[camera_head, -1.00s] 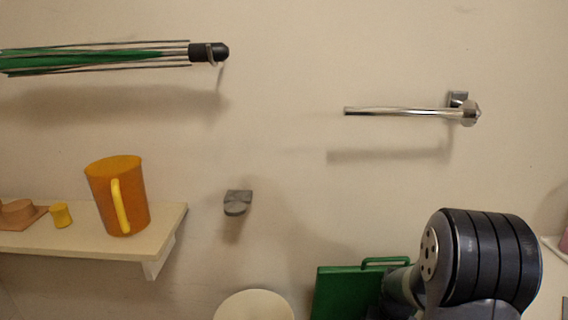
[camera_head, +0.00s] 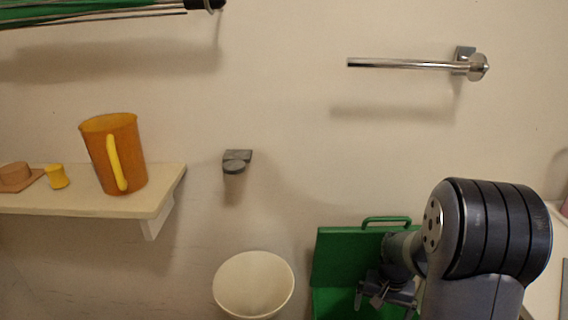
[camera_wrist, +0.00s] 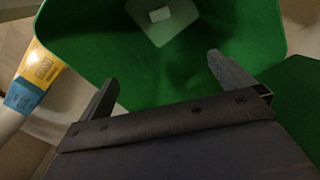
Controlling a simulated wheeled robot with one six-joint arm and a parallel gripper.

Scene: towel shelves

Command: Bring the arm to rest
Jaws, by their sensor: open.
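My gripper (camera_head: 386,300) hangs at the lower right of the head view, in front of a green bin with a raised lid (camera_head: 345,257). In the wrist view my gripper (camera_wrist: 160,80) is open, its two fingers apart with nothing between them. Beyond the fingers lies the green bin's hollow inside (camera_wrist: 85,45), with a pale patch at its bottom. My arm's dark rounded joint covers part of the bin's right side in the head view.
A white bowl-like container (camera_head: 253,284) stands left of the bin. A shelf (camera_head: 150,205) at left holds an orange pitcher (camera_head: 122,155) and a small yellow item (camera_head: 56,177). A metal bar (camera_head: 400,64) and a grey hook (camera_head: 236,161) are on the wall. A blue-and-yellow labelled object (camera_wrist: 35,75) is beside the bin.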

